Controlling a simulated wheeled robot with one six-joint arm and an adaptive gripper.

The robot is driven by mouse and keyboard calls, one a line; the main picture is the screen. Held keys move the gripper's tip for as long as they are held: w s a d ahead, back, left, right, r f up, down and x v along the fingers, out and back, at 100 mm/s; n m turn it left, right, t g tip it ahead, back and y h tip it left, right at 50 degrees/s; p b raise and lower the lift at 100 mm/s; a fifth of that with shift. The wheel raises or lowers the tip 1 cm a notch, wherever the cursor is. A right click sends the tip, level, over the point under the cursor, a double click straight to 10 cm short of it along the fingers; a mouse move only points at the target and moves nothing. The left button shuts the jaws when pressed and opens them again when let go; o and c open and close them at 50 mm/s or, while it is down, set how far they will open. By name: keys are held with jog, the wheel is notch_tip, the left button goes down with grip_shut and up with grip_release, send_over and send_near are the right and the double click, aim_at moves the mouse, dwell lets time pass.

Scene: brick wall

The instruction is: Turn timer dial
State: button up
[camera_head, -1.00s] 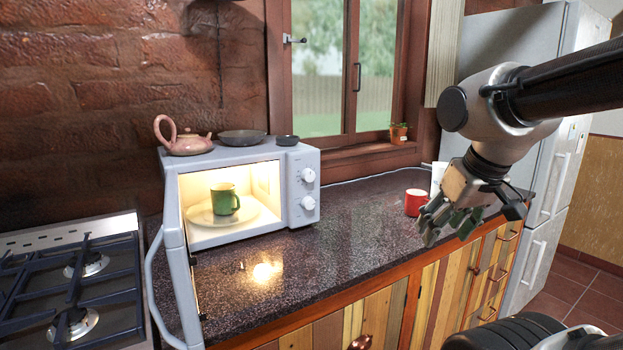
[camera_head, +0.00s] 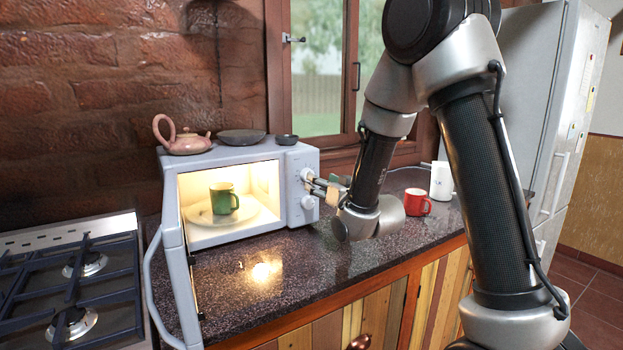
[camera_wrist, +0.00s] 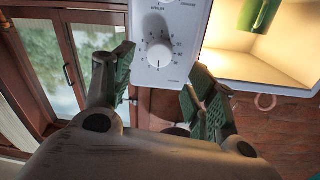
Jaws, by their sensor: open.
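The microwave (camera_head: 250,152) stands on the counter with two white dials on its right-hand panel. In the wrist view, the timer dial (camera_wrist: 160,55), ringed with numbers, lies ahead between my fingertips. A second dial (camera_wrist: 166,2) is cut off at the top edge of that view. In the head view, my gripper (camera_head: 322,187) is at the panel from the right and partly covers the dial area. In the wrist view, my gripper (camera_wrist: 160,78) is open, with one green-padded finger on each side of the dial. I cannot tell whether the fingers touch it.
The microwave door (camera_head: 176,262) hangs open at the front left. A green mug (camera_head: 223,198) is on the plate inside. A teapot (camera_head: 183,137) and dark dishes are on top. The front counter is clear.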

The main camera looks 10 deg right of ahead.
jog(key=x, duration=0.6)
jog(key=shift+w, duration=0.4)
jog(key=shift+a, duration=0.15)
jog(key=c, duration=1)
